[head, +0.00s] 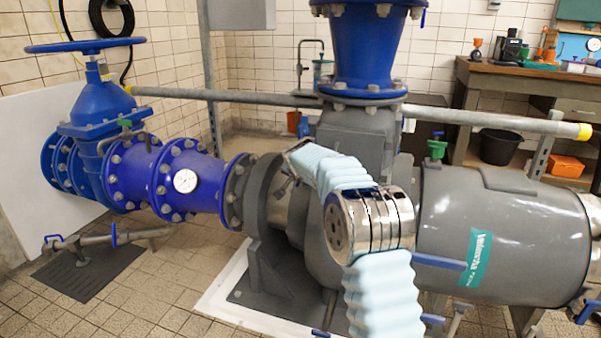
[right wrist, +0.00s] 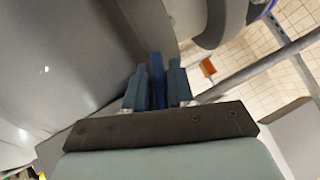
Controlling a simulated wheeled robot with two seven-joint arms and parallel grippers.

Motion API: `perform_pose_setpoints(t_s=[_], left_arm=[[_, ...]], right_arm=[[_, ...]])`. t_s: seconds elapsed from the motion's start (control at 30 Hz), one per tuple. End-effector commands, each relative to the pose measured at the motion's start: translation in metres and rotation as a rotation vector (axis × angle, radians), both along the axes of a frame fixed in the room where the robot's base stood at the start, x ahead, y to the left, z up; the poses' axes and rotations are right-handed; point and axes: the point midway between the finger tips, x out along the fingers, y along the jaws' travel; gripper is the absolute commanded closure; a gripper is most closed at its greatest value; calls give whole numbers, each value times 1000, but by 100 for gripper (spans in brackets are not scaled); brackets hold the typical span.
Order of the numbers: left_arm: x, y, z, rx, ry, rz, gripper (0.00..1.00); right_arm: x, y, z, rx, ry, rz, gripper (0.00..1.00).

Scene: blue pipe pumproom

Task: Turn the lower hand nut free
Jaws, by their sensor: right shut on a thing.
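In the right wrist view my right gripper (right wrist: 158,70) is shut, its two dark fingers on either side of a narrow blue piece, the hand nut (right wrist: 157,62). Only the blue part between and just past the fingers shows. The nut lies close beside a large grey rounded casing. In the head view my right arm reaches from the bottom to the front of the grey pump, and I cannot make out the fingers or the held nut there. My left gripper is in neither view.
A grey motor (head: 520,225) with blue levers (head: 440,262) close by stands right of the arm. Blue pipework (head: 135,180) with a gauge and handwheel (head: 85,45) stands left. A grey rail (head: 235,97) crosses behind. A workbench (head: 510,82) stands at the back right.

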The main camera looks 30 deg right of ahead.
Motion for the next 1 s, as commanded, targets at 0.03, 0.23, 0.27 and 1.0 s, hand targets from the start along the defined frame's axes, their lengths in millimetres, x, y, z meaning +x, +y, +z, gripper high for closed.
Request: perform_pose_setpoints(t_s=[0.03, 0.23, 0.27, 1.0], left_arm=[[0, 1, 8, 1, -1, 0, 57], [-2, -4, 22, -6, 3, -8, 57], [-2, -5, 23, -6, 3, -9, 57], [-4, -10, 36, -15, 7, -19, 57]], right_arm=[[1, 1, 4, -26, 30, 1, 100], [0, 0, 3, -123, 145, -1, 100], [0, 0, 3, -135, 159, -1, 100], [0, -1, -1, -239, 280, -1, 100]])
